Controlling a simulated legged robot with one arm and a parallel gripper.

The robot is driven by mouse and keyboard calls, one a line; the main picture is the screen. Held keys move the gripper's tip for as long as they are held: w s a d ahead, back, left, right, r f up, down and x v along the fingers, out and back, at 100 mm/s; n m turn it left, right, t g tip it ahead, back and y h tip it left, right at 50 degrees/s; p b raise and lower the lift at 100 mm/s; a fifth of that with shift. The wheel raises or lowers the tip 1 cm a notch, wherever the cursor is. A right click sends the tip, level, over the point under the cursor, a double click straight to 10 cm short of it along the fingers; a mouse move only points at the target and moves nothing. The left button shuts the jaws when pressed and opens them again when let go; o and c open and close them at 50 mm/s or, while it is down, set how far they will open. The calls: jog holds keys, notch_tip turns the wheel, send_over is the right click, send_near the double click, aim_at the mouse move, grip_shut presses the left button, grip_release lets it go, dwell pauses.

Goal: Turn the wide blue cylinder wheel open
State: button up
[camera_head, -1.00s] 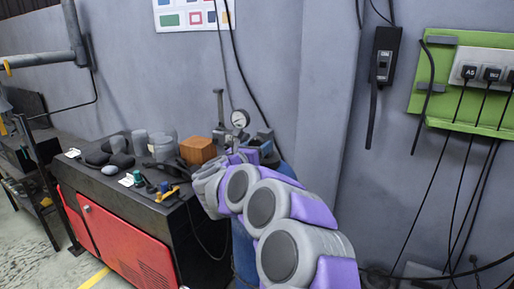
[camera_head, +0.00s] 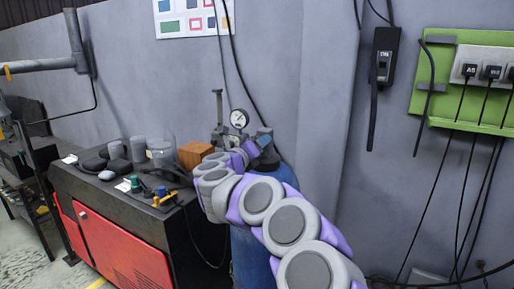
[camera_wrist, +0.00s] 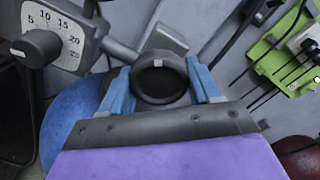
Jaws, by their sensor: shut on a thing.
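The wide blue cylinder (camera_head: 250,262) stands beside the bench, partly hidden behind my arm. Its blue shoulder (camera_wrist: 66,122) shows at the left of the wrist view. The round black wheel (camera_wrist: 160,84), with a pale mark on its rim, sits between the two blue fingers of my gripper (camera_wrist: 153,70). My gripper is shut on the wheel, with one finger on each side. In the head view, my arm hides most of the gripper and the wheel.
A round gauge (camera_head: 238,118) stands beside the gripper. A numbered dial with a black knob (camera_wrist: 38,48) is close at the wrist view's left. A green socket board (camera_head: 432,107) hangs on the wall.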

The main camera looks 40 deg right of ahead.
jog(key=n+p, duration=0.2)
jog(key=n, duration=0.2)
jog(key=shift+n+p, duration=0.3)
jog(key=shift+p, duration=0.05)
jog(key=n+p, duration=0.3)
jog(key=n, duration=0.1)
jog(key=shift+n, duration=0.3)
jog(key=n+p, duration=0.2)
jog(key=p, duration=0.1)
jog(key=shift+r+n, duration=0.1)
jog(key=shift+n, duration=0.3)
jog(key=shift+n+p, duration=1.15)
jog(key=shift+n, duration=0.05)
jog(key=shift+c, duration=0.2)
jog(key=shift+n+p, duration=1.35)
jog(key=shift+n, duration=0.15)
